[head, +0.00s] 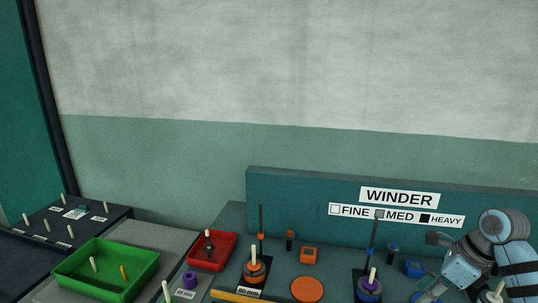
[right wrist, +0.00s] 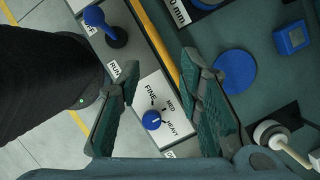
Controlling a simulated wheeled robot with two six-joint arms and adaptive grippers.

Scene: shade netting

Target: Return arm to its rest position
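My right arm (head: 480,258) comes in at the lower right of the head view, over the right end of the winder bench; its gripper cannot be made out clearly there. In the right wrist view my right gripper (right wrist: 160,64) is open, with its two dark green fingers apart and nothing held between them. Below and between the fingers is a pale panel marked FINE, MED and HEAVY, with a blue knob (right wrist: 152,120). My left arm and left gripper are not in view.
A teal WINDER backboard (head: 300,190) stands behind the bench. A green tray (head: 75,270) and a red tray (head: 228,240) are at the left. Spindles, an orange disc (head: 307,289) and a blue disc (right wrist: 235,71) are near. A blue-topped lever (right wrist: 97,17) stands beside the panel.

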